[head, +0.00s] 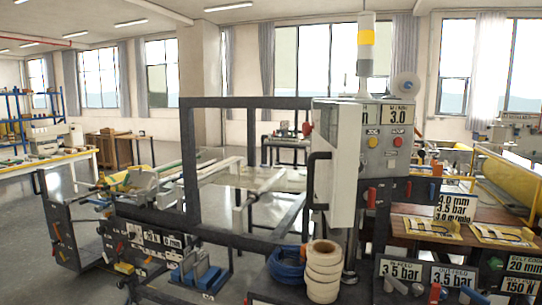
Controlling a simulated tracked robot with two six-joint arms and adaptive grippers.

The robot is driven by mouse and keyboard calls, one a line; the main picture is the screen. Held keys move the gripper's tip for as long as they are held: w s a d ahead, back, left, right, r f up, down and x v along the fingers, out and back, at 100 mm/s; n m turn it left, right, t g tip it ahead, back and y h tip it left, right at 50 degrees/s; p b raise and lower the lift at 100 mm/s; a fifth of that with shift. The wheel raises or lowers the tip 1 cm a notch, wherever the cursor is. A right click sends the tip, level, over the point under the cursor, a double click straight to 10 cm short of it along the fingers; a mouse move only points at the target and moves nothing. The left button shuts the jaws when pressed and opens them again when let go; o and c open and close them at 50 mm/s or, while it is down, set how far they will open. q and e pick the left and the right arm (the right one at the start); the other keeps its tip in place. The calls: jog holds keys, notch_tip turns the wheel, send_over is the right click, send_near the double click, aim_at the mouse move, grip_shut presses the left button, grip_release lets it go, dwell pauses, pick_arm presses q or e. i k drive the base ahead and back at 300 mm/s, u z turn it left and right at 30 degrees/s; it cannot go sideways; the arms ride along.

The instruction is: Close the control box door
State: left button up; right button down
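The grey control box (392,142) stands at centre right, below a post with a yellow-banded signal light. Its front carries a "3.0" label, a yellow button and a red button. A pale panel that looks like its door (337,150) stands at the box's left side, angled toward me. A black bar handle (318,180) runs down the panel's left edge. The inside of the box is hidden, and I cannot tell how wide the door stands open. Neither of my grippers is in view.
A dark machine frame (190,160) fills the middle. Cream tape rolls (323,272) and a blue coil (286,265) sit below the door. A wooden bench (425,232) with labels and yellow-edged plates is at right. Open floor (80,185) shows at left.

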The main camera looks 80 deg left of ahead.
aim_at(332, 172)
jog(key=u, duration=0.15)
jog(key=k, duration=0.35)
jog(key=z, duration=0.85)
jog(key=i, duration=0.1)
jog(key=u, duration=2.75)
jog(key=i, duration=1)
jog(key=z, duration=0.15)
